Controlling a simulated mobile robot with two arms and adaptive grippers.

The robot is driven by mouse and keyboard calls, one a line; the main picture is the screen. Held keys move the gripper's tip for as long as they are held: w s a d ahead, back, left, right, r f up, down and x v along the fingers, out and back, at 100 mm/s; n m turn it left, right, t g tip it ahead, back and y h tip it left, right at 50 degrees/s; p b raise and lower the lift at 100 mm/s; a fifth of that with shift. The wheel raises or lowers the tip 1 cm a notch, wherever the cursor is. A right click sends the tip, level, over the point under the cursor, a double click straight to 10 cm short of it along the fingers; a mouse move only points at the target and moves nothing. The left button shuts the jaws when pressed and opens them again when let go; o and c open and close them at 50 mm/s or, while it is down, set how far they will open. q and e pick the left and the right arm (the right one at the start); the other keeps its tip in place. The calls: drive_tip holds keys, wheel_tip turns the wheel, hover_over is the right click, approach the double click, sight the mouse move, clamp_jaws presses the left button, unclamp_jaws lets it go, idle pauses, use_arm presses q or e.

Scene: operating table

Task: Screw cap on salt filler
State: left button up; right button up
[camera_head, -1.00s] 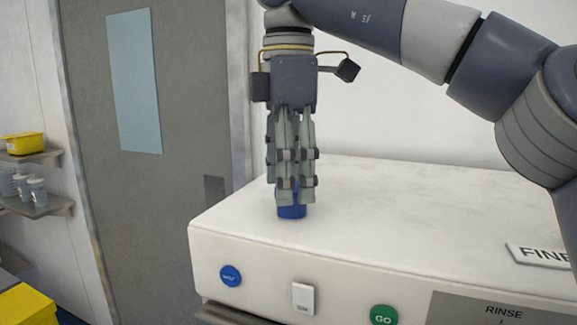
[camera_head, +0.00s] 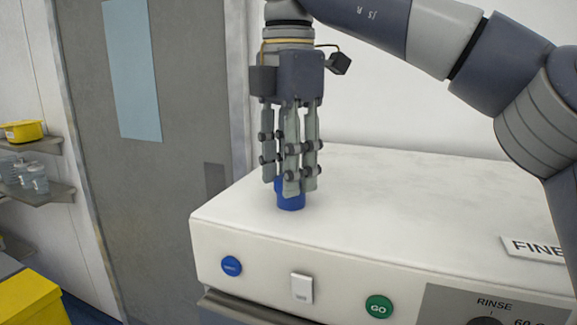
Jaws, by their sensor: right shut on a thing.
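A blue cap (camera_head: 291,201) sits on or just above the white top of the machine, near its front left corner. My right gripper (camera_head: 290,186) points straight down from above, with its fingers shut around the upper part of the cap. The fingers hide part of the cap. A salt filler cannot be made out under or beside it. My left gripper is not in view.
The white machine (camera_head: 400,205) has a blue button, a white switch (camera_head: 302,289) and a green GO button (camera_head: 379,307) on its front. Its top is clear around the cap. A FINE sign (camera_head: 535,248) is at right. Shelves with jars (camera_head: 35,180) and a yellow bin (camera_head: 30,300) are at left.

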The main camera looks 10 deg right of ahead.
drive_tip(key=shift+f+m+b, duration=0.1)
drive_tip(key=shift+m+b, duration=0.2)
drive_tip(key=shift+m, duration=0.8)
drive_tip(key=shift+w+m, duration=0.1)
drive_tip(key=shift+m, duration=0.4)
drive_tip(key=shift+m+b, duration=0.55)
drive_tip(key=shift+m, duration=1.15)
drive_tip(key=shift+w+m, duration=0.1)
drive_tip(key=shift+m, duration=1.6)
drive_tip(key=shift+b, duration=0.3)
